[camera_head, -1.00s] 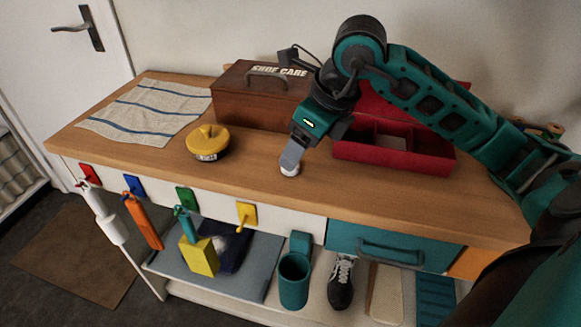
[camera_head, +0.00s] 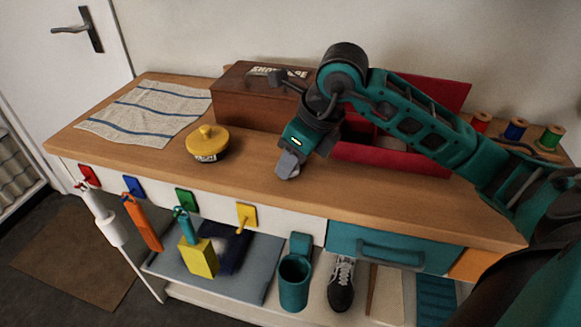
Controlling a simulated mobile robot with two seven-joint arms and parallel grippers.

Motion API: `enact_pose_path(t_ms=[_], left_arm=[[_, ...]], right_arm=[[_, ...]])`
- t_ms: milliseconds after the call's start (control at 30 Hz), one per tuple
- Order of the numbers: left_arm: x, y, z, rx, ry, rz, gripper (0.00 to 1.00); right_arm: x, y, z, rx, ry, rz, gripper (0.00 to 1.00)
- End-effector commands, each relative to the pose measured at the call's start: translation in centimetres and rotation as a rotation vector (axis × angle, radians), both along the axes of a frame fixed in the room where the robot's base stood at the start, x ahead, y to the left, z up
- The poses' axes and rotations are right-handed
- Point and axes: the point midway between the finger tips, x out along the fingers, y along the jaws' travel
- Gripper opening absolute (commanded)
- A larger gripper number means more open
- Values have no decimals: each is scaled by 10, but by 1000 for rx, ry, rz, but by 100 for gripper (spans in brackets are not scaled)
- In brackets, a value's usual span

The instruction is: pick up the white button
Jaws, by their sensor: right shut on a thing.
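My right gripper (camera_head: 288,166) is low over the front part of the wooden worktop, pointing down, between the yellow tin and the red box. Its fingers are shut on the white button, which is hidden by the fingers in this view. I cannot tell whether the button still touches the worktop. My left gripper is not in view.
A yellow tin (camera_head: 207,143) stands left of the gripper, and a striped cloth (camera_head: 145,112) lies further left. A brown shoe care box (camera_head: 240,102) and an open red box (camera_head: 385,160) stand behind. Thread spools (camera_head: 515,130) are at the right. Coloured hooks hold hanging tools along the front.

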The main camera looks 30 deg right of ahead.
Motion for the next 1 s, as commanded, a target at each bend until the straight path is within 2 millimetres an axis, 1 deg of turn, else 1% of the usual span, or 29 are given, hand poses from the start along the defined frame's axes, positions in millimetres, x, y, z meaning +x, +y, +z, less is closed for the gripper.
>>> enact_pose_path(t_ms=[33,133,167,433,567,667,733,900,1000], left_arm=[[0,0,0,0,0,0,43],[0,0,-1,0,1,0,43],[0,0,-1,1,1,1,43],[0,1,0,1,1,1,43],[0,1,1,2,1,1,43],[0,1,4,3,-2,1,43],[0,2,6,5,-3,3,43],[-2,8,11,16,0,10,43],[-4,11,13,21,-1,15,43]], right_arm=[[0,0,0,0,0,0,17],[0,0,0,0,0,0,8],[0,0,0,0,0,0,6],[0,0,2,0,-1,0,6],[1,0,11,-1,-3,0,6],[1,0,26,0,-5,0,6],[1,0,43,-1,-8,-1,6],[1,0,96,-1,-10,0,6],[1,0,124,-1,-8,-1,6]])
